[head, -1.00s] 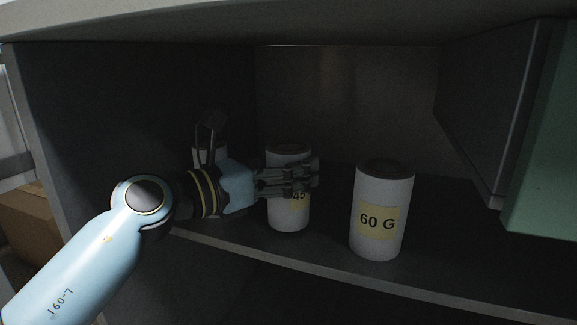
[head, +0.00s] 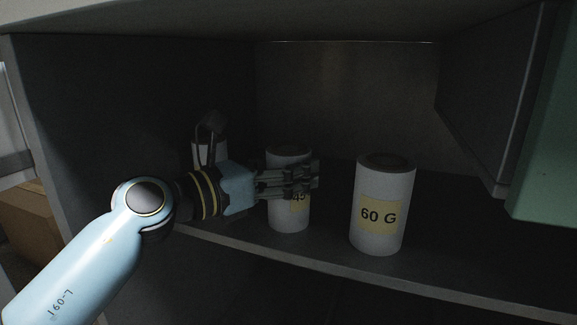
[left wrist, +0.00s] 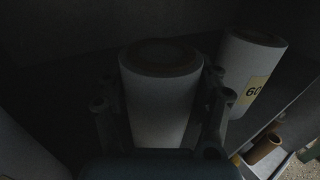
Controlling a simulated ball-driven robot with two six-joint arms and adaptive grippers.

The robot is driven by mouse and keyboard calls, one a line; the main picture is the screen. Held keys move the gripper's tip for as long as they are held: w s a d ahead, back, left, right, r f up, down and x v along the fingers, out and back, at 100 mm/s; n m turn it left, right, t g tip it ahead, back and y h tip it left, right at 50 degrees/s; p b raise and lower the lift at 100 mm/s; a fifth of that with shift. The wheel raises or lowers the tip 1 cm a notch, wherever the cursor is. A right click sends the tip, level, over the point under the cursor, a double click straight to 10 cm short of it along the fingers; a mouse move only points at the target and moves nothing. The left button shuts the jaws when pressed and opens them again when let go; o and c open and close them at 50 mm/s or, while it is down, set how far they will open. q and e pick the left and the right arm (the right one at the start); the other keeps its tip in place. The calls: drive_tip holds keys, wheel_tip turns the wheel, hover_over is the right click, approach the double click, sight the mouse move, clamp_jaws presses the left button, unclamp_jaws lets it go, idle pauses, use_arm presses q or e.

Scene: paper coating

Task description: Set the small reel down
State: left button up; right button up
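The small reel (head: 289,218) is a white cylinder with a dark top and a yellow label, partly hidden, on which "45" can be made out. It stands upright at shelf level, left of the larger reel. My left gripper (head: 300,178) reaches across it from the left. In the left wrist view, the reel (left wrist: 160,105) stands between the fingers of my left gripper (left wrist: 165,85), which bend in against its sides. Its base is hidden there. My right gripper is not in view.
A larger white reel marked "60 G" (head: 382,235) stands to the right, apart from the small one. Another white reel (head: 203,152) is partly hidden behind my left wrist. The shelf (head: 450,275) is clear right of the large reel. A dark side wall (head: 100,110) bounds the left.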

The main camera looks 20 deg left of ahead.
use_arm(q)
drive_tip(key=o, duration=0.6)
drive_tip(key=shift+c, duration=0.2)
